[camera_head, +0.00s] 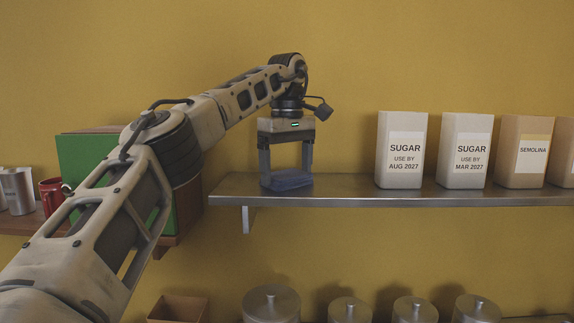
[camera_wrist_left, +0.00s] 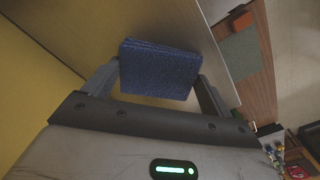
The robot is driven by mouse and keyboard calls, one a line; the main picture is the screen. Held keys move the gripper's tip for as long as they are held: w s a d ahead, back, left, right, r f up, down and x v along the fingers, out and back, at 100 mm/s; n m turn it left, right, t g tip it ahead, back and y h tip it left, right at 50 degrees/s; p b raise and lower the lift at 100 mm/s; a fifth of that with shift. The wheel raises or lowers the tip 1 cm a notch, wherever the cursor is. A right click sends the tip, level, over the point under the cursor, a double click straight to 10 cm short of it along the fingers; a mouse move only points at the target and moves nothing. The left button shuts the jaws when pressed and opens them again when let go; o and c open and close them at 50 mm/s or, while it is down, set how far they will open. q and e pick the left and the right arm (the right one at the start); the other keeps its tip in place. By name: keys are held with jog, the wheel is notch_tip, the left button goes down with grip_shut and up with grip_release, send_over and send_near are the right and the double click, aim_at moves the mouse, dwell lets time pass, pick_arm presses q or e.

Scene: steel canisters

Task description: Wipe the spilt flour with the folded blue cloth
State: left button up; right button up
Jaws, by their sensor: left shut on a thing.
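The folded blue cloth (camera_head: 288,180) is at the left end of the steel shelf (camera_head: 340,190). My left gripper (camera_head: 287,178) points down and is shut on the cloth, with a finger at each side of it. In the left wrist view the cloth (camera_wrist_left: 160,70) sits between the two fingers, against the grey shelf surface (camera_wrist_left: 195,30). I cannot tell whether the cloth touches the shelf or hangs just above it. I see no flour in either view. My right gripper is not in view.
Two sugar bags (camera_head: 402,150) (camera_head: 465,150) and a semolina bag (camera_head: 524,152) stand on the shelf to the right. Bare shelf lies between the cloth and the bags. A green-sided box (camera_head: 85,160) and a red mug (camera_head: 51,195) are left. Several lidded steel canisters (camera_head: 271,303) stand below.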

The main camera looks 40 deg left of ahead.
aim_at(306, 174)
pick_arm(q)
jog(key=shift+w+d, duration=1.2)
jog(key=shift+d, duration=0.25)
jog(key=shift+w+d, duration=1.2)
jog(key=shift+d, duration=0.25)
jog(key=shift+s+a+f+b, duration=0.2)
jog(key=shift+s+a+b, duration=0.1)
jog(key=shift+b, duration=0.15)
jog(key=shift+s+a+b, duration=0.45)
jog(key=shift+a, duration=0.2)
jog(key=shift+s+a+r, duration=0.15)
jog(key=shift+s+a, duration=0.25)
jog(key=shift+a, duration=0.1)
jog(key=shift+s+a, duration=1.3)
jog(key=shift+a, duration=0.15)
jog(key=shift+s+a+p, duration=0.5)
jog(key=shift+s+a, duration=0.75)
jog(key=shift+a, duration=0.25)
